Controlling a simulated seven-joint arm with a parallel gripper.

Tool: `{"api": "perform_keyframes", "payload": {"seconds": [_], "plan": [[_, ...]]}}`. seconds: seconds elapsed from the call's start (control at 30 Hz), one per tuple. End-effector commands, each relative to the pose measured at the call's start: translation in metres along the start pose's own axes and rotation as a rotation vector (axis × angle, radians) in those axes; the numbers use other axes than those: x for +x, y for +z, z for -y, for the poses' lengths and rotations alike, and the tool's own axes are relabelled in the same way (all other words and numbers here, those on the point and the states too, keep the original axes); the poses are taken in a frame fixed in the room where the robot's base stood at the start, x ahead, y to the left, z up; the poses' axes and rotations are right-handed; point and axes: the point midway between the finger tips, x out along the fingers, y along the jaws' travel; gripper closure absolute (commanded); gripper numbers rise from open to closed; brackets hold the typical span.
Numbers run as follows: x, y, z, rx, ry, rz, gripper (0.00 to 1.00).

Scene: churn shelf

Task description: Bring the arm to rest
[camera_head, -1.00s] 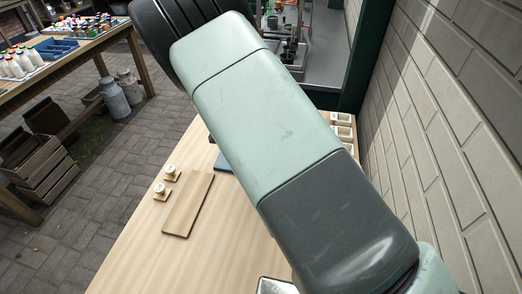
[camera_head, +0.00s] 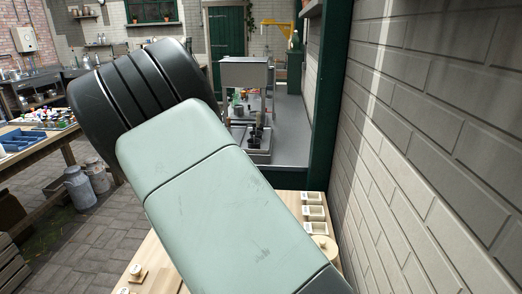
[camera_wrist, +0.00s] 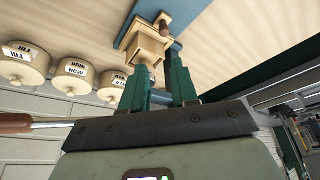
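My gripper (camera_wrist: 160,78) shows in the wrist view as two dark green fingers with a gap between their tips. I see nothing held in the gap. In the head view my arm runs across the middle, and my gripper is not in sight there.
Round wooden pieces with day labels (camera_wrist: 72,75) line the left of the wrist view. The head view shows the wooden table (camera_head: 160,250), small square holders (camera_head: 313,212) at its right, a brick wall (camera_head: 430,130) on the right and milk cans (camera_head: 79,187) on the left.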

Motion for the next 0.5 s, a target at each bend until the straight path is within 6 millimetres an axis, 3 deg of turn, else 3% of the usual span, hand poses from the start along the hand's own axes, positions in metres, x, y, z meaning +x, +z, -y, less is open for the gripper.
{"api": "perform_keyframes", "payload": {"seconds": [0.17,0.3,0.5], "plan": [[-0.052,-0.051,-0.033,-0.029,-0.034,0.083,0.71],[-0.102,-0.09,-0.076,-0.097,-0.088,0.149,0.71],[-0.168,-0.128,-0.15,-0.222,-0.194,0.183,0.71]]}}
